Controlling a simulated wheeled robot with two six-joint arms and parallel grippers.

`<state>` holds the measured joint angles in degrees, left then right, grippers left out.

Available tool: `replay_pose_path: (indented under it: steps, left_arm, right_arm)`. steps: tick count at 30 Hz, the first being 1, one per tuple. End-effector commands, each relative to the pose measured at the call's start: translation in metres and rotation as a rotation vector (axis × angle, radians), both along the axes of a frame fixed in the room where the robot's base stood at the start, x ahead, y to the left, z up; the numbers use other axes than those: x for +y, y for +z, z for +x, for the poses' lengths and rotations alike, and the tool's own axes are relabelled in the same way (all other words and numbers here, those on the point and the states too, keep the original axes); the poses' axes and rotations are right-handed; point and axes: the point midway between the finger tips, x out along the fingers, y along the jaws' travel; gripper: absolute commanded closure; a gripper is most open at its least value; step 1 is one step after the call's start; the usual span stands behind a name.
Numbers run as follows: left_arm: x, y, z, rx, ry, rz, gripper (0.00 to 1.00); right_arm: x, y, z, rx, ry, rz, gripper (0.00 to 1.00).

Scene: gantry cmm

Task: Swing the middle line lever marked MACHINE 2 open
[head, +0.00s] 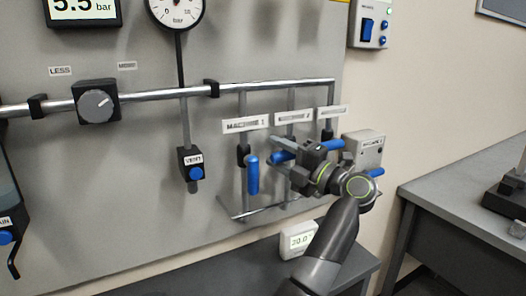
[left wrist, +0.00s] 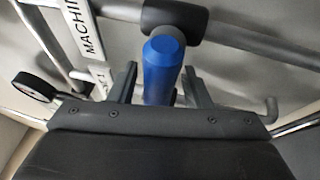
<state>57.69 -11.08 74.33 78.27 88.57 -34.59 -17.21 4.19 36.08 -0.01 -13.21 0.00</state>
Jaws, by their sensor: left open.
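The label plates MACHINE 1 (head: 246,124), a middle one (head: 294,117) and a right one (head: 332,111) hang on the pipe rail. The blue MACHINE 1 lever (head: 252,174) points straight down. The middle lever's blue handle (head: 281,156) shows only in part behind my left gripper (head: 303,158). In the left wrist view a blue handle (left wrist: 161,72) stands between the open fingers of my left gripper (left wrist: 160,88); contact cannot be told. My right gripper is out of view.
A regulator knob (head: 97,101), a VENT valve (head: 196,172) and a round gauge (head: 176,8) are on the panel to the left. A small box (head: 364,149) is right of the levers. A grey bench (head: 460,190) stands at right.

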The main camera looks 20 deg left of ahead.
Motion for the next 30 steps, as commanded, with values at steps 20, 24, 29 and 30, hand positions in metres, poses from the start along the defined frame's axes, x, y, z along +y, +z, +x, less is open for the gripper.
replay_pose_path:
  steps: [20, 24, 29, 30]
  left_arm:
    - [0.0017, 0.0015, 0.001, -0.001, -0.001, 0.0, 0.91]
    - [0.0016, 0.0014, 0.001, 0.0, -0.001, 0.0, 1.0]
    - [0.0016, 0.0012, 0.001, -0.002, 0.0, -0.001, 1.0]
    - [0.0015, 0.0011, 0.001, -0.004, -0.001, -0.003, 1.0]
  right_arm:
    - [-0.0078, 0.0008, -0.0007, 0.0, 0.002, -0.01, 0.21]
    - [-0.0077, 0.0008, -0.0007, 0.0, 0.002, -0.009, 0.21]
    - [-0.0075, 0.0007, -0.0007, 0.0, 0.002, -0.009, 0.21]
    - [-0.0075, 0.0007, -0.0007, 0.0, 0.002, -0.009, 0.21]
